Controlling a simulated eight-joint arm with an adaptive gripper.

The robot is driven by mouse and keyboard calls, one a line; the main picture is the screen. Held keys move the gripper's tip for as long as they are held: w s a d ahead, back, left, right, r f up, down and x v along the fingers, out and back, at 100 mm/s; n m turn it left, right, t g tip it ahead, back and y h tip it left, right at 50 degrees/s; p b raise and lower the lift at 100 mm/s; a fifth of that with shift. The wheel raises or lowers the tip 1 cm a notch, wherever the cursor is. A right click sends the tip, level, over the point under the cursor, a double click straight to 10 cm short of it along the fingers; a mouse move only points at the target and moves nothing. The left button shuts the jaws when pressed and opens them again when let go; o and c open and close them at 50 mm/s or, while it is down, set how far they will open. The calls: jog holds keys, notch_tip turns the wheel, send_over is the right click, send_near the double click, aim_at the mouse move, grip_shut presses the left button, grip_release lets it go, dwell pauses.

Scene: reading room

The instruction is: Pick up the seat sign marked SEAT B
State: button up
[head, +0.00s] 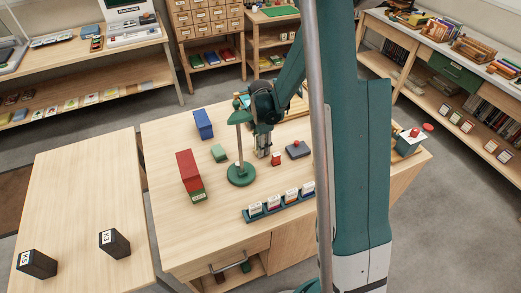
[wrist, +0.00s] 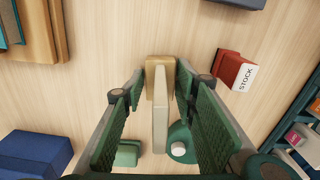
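A pale upright piece on a tan wooden base (wrist: 160,112) stands between the fingers of my gripper (wrist: 160,85) in the wrist view. It may be the seat sign, but no lettering on it shows, so I cannot read SEAT B. My gripper is open, with one finger on each side of it and narrow gaps showing. In the head view my gripper (head: 262,152) points down low over the middle of the table, just behind the green stand, and its fingers hide most of the piece.
A green stand with a round base (head: 241,174) is close in front of my gripper. A red block marked STOCK (wrist: 236,71) lies to the right. Also near are a green block (head: 219,152), a blue box (head: 203,124), a dark pad (head: 298,149) and a teal rack (head: 270,210).

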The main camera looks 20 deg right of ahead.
jog(key=c, duration=0.5)
jog(key=shift+r, duration=0.1)
jog(key=shift+r+p, duration=0.6)
jog(key=shift+r, duration=4.3)
